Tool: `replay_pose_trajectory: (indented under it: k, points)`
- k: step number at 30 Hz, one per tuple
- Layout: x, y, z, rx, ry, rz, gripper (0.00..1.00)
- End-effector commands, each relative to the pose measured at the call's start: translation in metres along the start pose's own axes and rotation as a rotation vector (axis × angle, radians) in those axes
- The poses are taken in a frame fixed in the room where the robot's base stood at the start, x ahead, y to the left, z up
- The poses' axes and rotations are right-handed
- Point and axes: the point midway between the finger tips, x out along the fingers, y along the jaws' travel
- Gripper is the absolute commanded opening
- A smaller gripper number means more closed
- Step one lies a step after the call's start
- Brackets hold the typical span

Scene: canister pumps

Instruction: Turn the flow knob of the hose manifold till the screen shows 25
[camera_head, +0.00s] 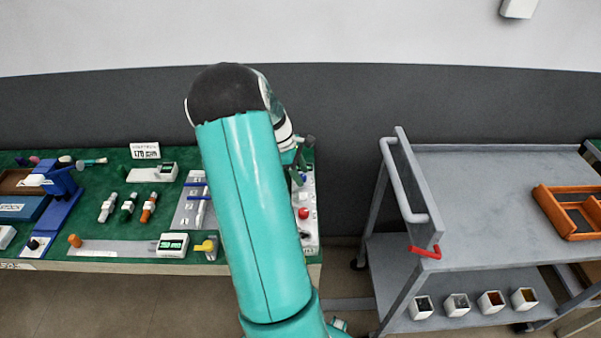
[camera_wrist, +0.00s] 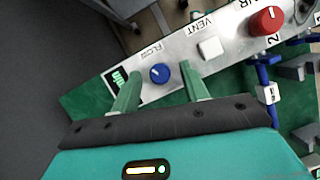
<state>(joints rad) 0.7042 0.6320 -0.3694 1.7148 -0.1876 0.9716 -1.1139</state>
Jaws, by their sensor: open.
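The hose manifold is a pale panel (camera_wrist: 185,55) that crosses the wrist view; in the head view its edge (camera_head: 311,205) shows at the bench's right end, partly behind my arm. Its blue flow knob (camera_wrist: 160,73) has a white pointer mark. A small dark screen (camera_wrist: 117,78) with green digits lies left of the knob, tilted and partly behind a finger; I cannot read its number. My gripper (camera_wrist: 161,82) is open, with one green finger to each side of the blue knob in the picture. I cannot tell whether they touch it.
The manifold also carries a white VENT button (camera_wrist: 209,47) and a red knob (camera_wrist: 265,20). Blue-handled parts (camera_wrist: 266,75) stand beside it. The green bench (camera_head: 120,222) holds several other devices. A grey trolley (camera_head: 480,185) stands right, across a gap.

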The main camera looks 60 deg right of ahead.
Motion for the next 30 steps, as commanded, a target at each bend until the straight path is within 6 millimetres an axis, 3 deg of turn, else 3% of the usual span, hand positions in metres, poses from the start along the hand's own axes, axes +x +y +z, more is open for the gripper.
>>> replay_pose_trajectory:
  k: [10, 17, 30]
  points:
    - [0.0044, 0.0001, 0.0001, 0.001, 0.001, 0.001, 0.43]
    - [0.0042, 0.0001, 0.0, 0.001, 0.001, 0.001, 0.0]
    - [0.0038, 0.0011, -0.0002, 0.072, 0.001, -0.028, 0.0]
